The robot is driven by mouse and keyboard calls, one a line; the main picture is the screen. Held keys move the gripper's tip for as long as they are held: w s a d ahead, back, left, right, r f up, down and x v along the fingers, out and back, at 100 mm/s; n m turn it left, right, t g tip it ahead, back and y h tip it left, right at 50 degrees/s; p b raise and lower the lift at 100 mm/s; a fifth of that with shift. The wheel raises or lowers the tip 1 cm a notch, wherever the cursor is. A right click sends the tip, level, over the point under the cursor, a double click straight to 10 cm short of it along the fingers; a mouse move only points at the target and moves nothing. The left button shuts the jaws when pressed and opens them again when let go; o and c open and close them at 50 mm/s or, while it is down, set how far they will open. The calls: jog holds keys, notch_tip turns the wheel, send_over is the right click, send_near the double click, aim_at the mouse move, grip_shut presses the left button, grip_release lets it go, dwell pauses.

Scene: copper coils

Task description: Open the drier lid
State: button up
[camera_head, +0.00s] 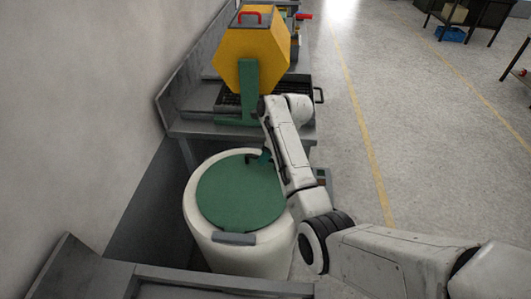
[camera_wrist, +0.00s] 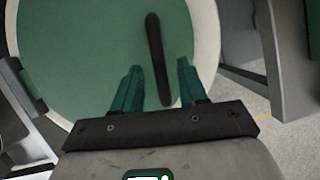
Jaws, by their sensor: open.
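The drier is a white drum (camera_head: 268,248) with a round green lid (camera_head: 232,195) that lies flat and closed on top. A grey hinge block (camera_head: 234,239) sits at the lid's near edge. In the wrist view the green lid (camera_wrist: 85,55) fills the upper left, and a dark bar handle (camera_wrist: 157,60) stands on it. My gripper (camera_wrist: 157,80) is open, with green fingers on either side of the handle's lower part and apart from it. In the head view my gripper (camera_head: 258,158) is over the lid's far right edge, partly hidden by my arm.
A grey workbench (camera_head: 195,125) stands behind the drier with a yellow hexagonal barrel (camera_head: 252,55) on a green stand. A wall is on the left. A grey surface (camera_head: 200,285) is in front. Open floor (camera_head: 430,150) lies to the right.

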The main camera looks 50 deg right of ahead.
jog(key=shift+c, duration=0.4)
grip_shut()
dwell(0.4)
